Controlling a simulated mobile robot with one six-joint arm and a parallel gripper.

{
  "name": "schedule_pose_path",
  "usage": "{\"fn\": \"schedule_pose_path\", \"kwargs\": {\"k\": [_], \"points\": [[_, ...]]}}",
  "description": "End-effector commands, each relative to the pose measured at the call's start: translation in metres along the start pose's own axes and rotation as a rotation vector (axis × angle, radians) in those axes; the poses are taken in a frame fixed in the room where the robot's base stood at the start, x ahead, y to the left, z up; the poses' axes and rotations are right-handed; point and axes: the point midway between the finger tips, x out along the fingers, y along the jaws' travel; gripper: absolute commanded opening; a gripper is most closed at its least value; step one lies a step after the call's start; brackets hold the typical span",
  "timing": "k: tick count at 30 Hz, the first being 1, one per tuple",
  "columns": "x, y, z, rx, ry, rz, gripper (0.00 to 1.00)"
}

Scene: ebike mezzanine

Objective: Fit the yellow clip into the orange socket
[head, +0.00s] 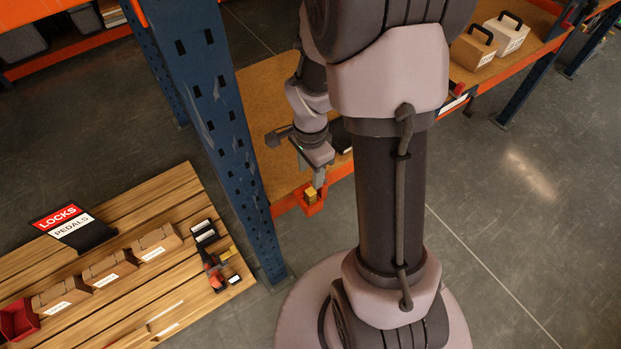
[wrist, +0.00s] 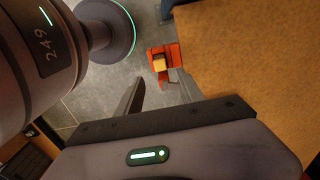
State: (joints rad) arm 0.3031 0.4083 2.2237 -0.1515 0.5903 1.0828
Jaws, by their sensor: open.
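The orange socket (head: 315,207) is at the front edge of the wooden shelf. It also shows in the wrist view (wrist: 173,52), beside the shelf edge. The yellow clip (head: 310,194) sits in the socket's opening, its top showing above the orange walls. In the wrist view the clip (wrist: 159,64) is a small pale yellow block with orange around it. How deep it sits is hidden. My gripper (wrist: 160,79) is open and empty, its two fingers apart, with the clip beyond the fingertips. In the head view my gripper (head: 318,177) is just above the clip.
The wooden shelf (head: 262,95) lies behind the socket. A blue rack post (head: 215,110) stands left of my gripper. A wooden pallet (head: 170,200) with boxes and a red bin (head: 18,320) is at lower left. Two handled boxes (head: 473,47) stand at upper right. Floor is clear at right.

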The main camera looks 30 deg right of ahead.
Motion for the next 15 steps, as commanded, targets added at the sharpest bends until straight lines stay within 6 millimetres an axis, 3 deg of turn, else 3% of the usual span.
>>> {"fn": "schedule_pose_path", "kwargs": {"k": [1, 5, 7, 11, 12, 15], "points": [[-0.013, 0.0, 0.0, 0.0, 0.001, -0.002, 0.45], [-0.027, 0.0, 0.001, -0.003, 0.0, -0.002, 0.45], [-0.044, -0.001, 0.006, -0.049, 0.005, -0.029, 0.45], [-0.118, 0.007, 0.044, -0.31, 0.027, -0.162, 0.45], [-0.143, 0.016, 0.06, -0.42, 0.039, -0.215, 0.45], [-0.195, 0.047, 0.099, -0.696, 0.075, -0.347, 0.45]]}}
